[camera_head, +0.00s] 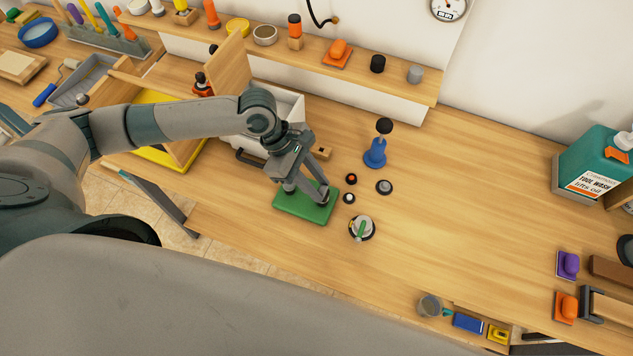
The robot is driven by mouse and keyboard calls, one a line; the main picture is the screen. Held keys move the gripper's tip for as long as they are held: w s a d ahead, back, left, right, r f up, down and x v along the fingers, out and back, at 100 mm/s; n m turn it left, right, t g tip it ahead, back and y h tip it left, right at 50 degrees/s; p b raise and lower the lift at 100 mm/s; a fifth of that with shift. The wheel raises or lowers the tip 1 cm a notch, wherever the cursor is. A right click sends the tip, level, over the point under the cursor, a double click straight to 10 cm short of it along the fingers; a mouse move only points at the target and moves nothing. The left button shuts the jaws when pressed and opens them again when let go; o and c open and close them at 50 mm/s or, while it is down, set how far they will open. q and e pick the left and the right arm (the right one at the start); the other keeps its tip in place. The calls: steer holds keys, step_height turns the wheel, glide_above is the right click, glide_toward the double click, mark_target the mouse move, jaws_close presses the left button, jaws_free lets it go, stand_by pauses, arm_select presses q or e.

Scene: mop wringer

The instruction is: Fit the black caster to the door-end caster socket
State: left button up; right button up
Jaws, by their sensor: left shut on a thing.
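My left gripper (307,190) points down over a green pad (291,207) on the bench. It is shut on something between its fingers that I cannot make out. A white box-shaped body (289,105) stands behind the left wrist and is partly hidden by it. I cannot tell which part is the black caster. The door-end socket is not identifiable. My right gripper is not in view.
A blue stand with a black ball top (377,150) and a round grey-and-green device (361,229) stand near the parts. A shelf (398,82) runs along the back. A teal jug (595,165) is at the right. The bench's middle right is clear.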

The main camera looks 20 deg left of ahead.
arm_select(q)
steer(key=shift+f, duration=0.15)
stand_by(0.3)
steer(key=o, duration=1)
steer(key=shift+o, duration=0.6)
steer(key=shift+a, duration=0.1)
steer(key=b+v, duration=0.4)
steer(key=v, duration=1.3)
steer(key=shift+b, duration=0.4)
